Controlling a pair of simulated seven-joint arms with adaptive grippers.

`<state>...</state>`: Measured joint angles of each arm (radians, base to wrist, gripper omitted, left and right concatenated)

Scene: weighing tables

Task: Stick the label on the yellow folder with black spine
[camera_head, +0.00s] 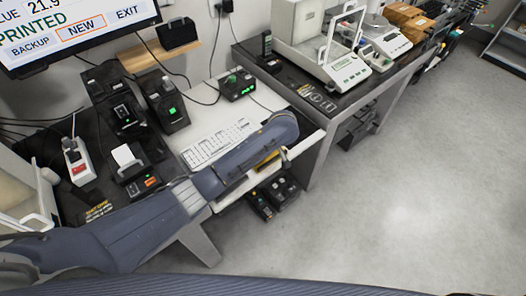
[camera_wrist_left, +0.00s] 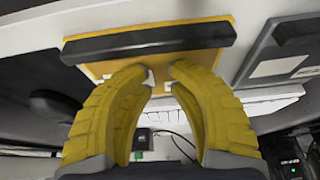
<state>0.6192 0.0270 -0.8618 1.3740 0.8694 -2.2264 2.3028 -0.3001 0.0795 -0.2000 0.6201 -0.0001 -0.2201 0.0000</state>
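The yellow folder (camera_wrist_left: 120,70) with a black spine (camera_wrist_left: 148,42) lies across the top of the left wrist view. My left gripper (camera_wrist_left: 163,72) is over the folder's edge. Its yellow fingers curve towards each other, with a narrow gap at the tips. Small white patches show by the fingertips; I cannot tell whether they are the label. My right gripper is out of view.
A white keyboard (camera_head: 215,143) lies behind my left arm. A black device with a white piece on it (camera_head: 127,157) stands left, near other black devices (camera_head: 162,97). A monitor (camera_head: 75,30) is above. A balance (camera_head: 330,50) stands on the right table. The floor right is clear.

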